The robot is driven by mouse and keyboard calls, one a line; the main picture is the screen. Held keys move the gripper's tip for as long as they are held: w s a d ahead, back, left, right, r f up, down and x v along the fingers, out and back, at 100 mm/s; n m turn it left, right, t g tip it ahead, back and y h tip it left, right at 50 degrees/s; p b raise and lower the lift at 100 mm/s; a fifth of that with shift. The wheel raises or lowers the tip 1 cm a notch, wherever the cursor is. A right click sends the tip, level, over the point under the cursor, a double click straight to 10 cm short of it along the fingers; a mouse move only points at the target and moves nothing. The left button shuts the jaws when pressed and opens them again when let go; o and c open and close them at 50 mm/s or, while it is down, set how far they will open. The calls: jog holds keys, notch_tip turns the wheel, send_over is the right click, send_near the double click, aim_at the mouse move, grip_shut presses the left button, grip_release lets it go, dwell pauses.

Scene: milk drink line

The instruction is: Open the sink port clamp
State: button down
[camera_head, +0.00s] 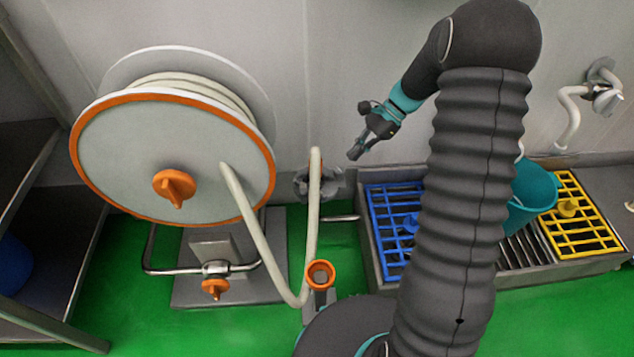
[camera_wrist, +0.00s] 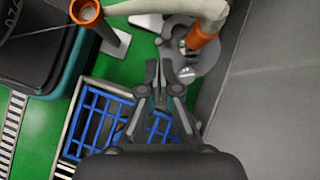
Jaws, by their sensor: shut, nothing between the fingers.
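A grey round port fitting (camera_head: 330,183), which looks like the sink port clamp, sits low by the back wall, left of the sink. In the wrist view, the fitting (camera_wrist: 208,57) lies just beyond my fingertips, with an orange collar (camera_wrist: 203,36) of a white hose (camera_wrist: 195,8) at it. The hose partly hides it, and I cannot tell whether the clamp is open or shut. My gripper (camera_head: 354,154) is above and right of the fitting, shut and empty. In the wrist view, the gripper (camera_wrist: 158,66) points toward the fitting, apart from it.
A large hose reel (camera_head: 130,160) with an orange rim stands at the left. An orange ring holder (camera_head: 320,274) stands in front. The sink (camera_head: 371,240) at right holds a blue grate (camera_head: 388,263), a yellow grate (camera_head: 585,235) and a teal bucket (camera_head: 535,190). The wall is close behind.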

aim_at(308, 194)
jog(key=shift+m+y, duration=0.4)
jog(key=shift+m, duration=0.2)
jog(key=x, duration=0.4)
jog(key=w+d+f+x, duration=0.1)
jog(key=x, duration=0.3)
jog(key=f+x, duration=0.1)
jog(key=x, duration=0.3)
jog(key=shift+w+d, duration=0.25)
jog(key=shift+w, duration=0.05)
jog(key=shift+s+a+r, duration=0.1)
jog(key=shift+s+a, duration=0.1)
jog(key=shift+a, duration=0.35)
jog(key=shift+s+a+r, duration=0.1)
jog(key=shift+s+a, duration=0.05)
jog(key=shift+a, duration=0.45)
jog(key=shift+s+a+f, duration=0.1)
jog(key=shift+s+a, duration=0.1)
jog(key=shift+a, duration=0.45)
